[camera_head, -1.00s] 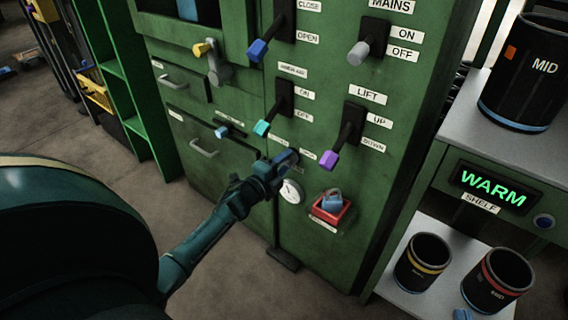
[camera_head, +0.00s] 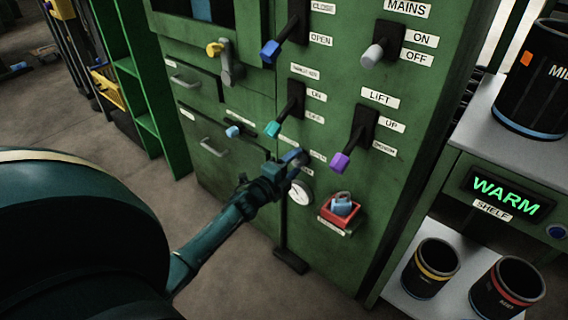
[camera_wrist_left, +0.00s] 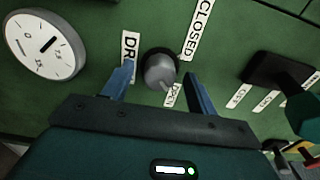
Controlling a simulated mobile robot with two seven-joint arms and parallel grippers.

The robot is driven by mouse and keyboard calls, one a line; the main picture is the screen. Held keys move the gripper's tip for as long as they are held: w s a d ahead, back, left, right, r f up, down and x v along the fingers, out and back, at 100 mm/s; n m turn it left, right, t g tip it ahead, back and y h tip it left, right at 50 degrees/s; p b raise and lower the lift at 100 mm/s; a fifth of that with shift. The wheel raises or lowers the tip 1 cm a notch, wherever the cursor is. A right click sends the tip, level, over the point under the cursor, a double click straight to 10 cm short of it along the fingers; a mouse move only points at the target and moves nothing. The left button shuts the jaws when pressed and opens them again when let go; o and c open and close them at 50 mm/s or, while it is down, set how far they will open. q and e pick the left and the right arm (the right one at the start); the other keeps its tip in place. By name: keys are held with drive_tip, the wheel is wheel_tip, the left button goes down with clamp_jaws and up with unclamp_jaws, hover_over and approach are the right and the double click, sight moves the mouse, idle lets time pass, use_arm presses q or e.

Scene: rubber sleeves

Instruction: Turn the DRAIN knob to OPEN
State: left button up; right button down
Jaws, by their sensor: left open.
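The DRAIN knob (camera_wrist_left: 160,70) is a round grey knob on a dark base on the green cabinet front. In the left wrist view, my left gripper (camera_wrist_left: 160,72) is open, with one blue finger on either side of the knob. I cannot tell whether the fingers touch it. A DRAIN label (camera_wrist_left: 129,58) is partly hidden by the left finger. A CLOSED label (camera_wrist_left: 199,28) is to the upper right, and a partly covered label (camera_wrist_left: 172,96) is below the knob. In the head view, the left gripper (camera_head: 294,158) hides the knob. My right gripper is not in view.
A round white gauge (camera_wrist_left: 46,44) is close on the left in the wrist view. A red box with a padlock (camera_head: 341,212) is to the lower right.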

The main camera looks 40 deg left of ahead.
use_arm(q)
drive_tip(key=s+a+p, duration=0.1)
drive_tip(key=s+p, duration=0.1)
drive_tip(key=s, duration=1)
drive_tip(key=shift+s+p, duration=0.3)
drive_tip(key=shift+s, duration=0.1)
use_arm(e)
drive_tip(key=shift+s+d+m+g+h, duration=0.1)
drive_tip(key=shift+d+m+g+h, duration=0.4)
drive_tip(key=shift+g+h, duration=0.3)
